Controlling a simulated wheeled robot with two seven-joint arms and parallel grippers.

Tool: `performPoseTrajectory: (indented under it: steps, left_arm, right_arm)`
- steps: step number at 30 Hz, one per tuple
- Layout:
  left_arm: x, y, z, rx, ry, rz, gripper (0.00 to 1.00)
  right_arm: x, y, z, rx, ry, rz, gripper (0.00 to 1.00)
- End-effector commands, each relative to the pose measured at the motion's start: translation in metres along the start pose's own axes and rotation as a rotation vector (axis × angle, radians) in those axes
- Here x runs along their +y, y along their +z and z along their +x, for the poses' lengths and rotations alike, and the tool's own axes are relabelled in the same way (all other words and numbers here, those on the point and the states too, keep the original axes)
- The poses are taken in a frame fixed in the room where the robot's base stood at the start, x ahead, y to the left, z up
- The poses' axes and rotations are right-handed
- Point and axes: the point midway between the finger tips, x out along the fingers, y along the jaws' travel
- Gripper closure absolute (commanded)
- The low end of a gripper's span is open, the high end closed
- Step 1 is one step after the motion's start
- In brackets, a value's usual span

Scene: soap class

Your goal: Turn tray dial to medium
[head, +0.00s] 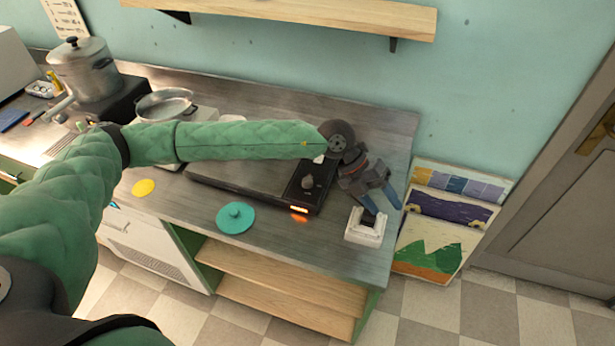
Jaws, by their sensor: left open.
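The dark flat warming tray (240,177) lies on the grey counter. Its round dial (307,183) sits on the black panel at the tray's right end, above a glowing orange indicator (299,209). The dial's exact setting is too small to read. My left arm reaches across above the tray and hides part of its back. My left gripper (382,203) is open, to the right of the dial and apart from it, with its blue-grey fingers pointing down. The fingers look empty. My right gripper is out of view.
A small white square block-like item (365,230) stands just below my left gripper, near the counter's right edge. Pots (84,70) stand left. A shelf (300,18) hangs above.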

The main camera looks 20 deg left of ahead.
Motion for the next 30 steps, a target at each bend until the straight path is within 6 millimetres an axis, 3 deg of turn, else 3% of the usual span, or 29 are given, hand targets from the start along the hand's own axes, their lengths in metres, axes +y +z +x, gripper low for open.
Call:
performPoseTrajectory:
  steps: [3,9,15,21,30]
  left_arm:
    - [0.048,0.018,-0.031,-0.017,0.211,-0.014,0.48]
    - [0.120,0.042,-0.097,-0.064,0.540,-0.072,0.48]
    - [0.159,0.053,-0.147,-0.105,0.735,-0.129,0.48]
    - [0.170,0.054,-0.157,-0.114,0.781,-0.144,0.48]
    - [0.190,0.056,-0.135,-0.111,0.778,-0.143,0.48]
  right_arm:
    - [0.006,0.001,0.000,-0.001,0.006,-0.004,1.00]
    - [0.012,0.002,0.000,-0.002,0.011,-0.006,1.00]
    - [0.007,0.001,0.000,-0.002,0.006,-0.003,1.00]
    - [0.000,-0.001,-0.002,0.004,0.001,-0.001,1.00]
    - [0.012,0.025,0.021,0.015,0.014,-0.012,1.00]
